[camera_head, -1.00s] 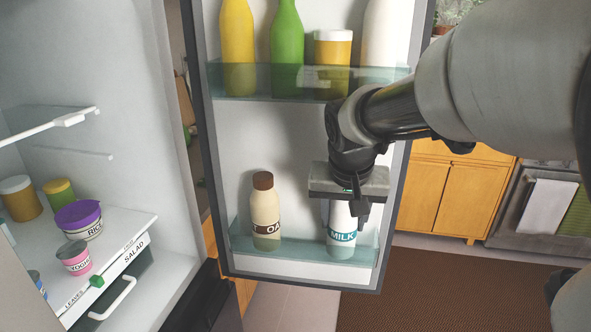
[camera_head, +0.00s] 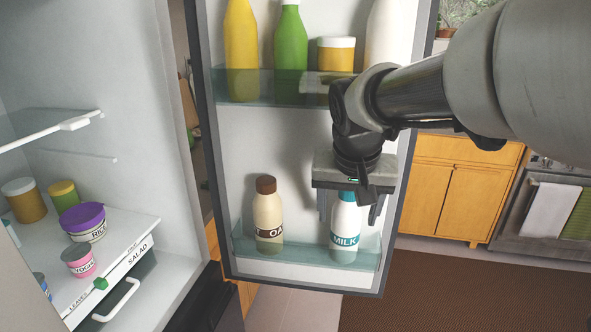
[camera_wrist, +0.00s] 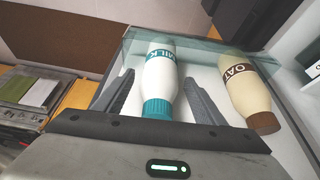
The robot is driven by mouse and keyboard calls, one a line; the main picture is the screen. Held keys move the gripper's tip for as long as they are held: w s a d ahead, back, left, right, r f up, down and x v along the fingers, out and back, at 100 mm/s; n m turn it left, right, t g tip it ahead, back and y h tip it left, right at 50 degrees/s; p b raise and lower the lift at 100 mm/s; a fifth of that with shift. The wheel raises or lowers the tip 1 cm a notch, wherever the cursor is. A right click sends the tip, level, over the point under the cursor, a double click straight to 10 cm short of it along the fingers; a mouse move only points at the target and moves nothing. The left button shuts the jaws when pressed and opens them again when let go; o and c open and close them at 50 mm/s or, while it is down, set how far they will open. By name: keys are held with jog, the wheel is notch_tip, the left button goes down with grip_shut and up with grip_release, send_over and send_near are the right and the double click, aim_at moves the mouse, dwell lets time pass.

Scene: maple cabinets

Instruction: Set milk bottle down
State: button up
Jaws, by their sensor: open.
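The milk bottle (camera_head: 345,232) is white with a teal cap and label. It stands upright in the lower shelf of the open fridge door, at the right. My gripper (camera_head: 349,212) is above it, open, with one finger on each side of the bottle's top. In the wrist view the milk bottle (camera_wrist: 159,80) lies between the two spread fingers, with a gap on both sides. The lower door shelf (camera_head: 302,256) has a clear front rail that crosses the bottle's lower part.
An oat bottle (camera_head: 268,218) with a brown cap stands left of the milk on the same shelf. The upper door shelf (camera_head: 262,88) holds several bottles and a jar, close to my wrist. A rice tub (camera_head: 84,222) and yoghurt (camera_head: 79,262) sit inside the fridge.

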jog(key=v, duration=0.7)
jog(key=shift+s+r+p, duration=0.1)
jog(key=shift+r+p, duration=0.15)
jog(key=shift+p, duration=0.1)
jog(key=s+f+n, duration=0.1)
jog(key=s+f, duration=0.2)
jog(key=s, duration=0.4)
jog(key=s+f+n+t+y, duration=0.1)
jog(key=s+f, duration=0.2)
jog(key=s, duration=0.4)
jog(key=shift+d+f+n, duration=0.3)
jog(key=shift+d, duration=0.2)
jog(key=shift+s+r, duration=0.1)
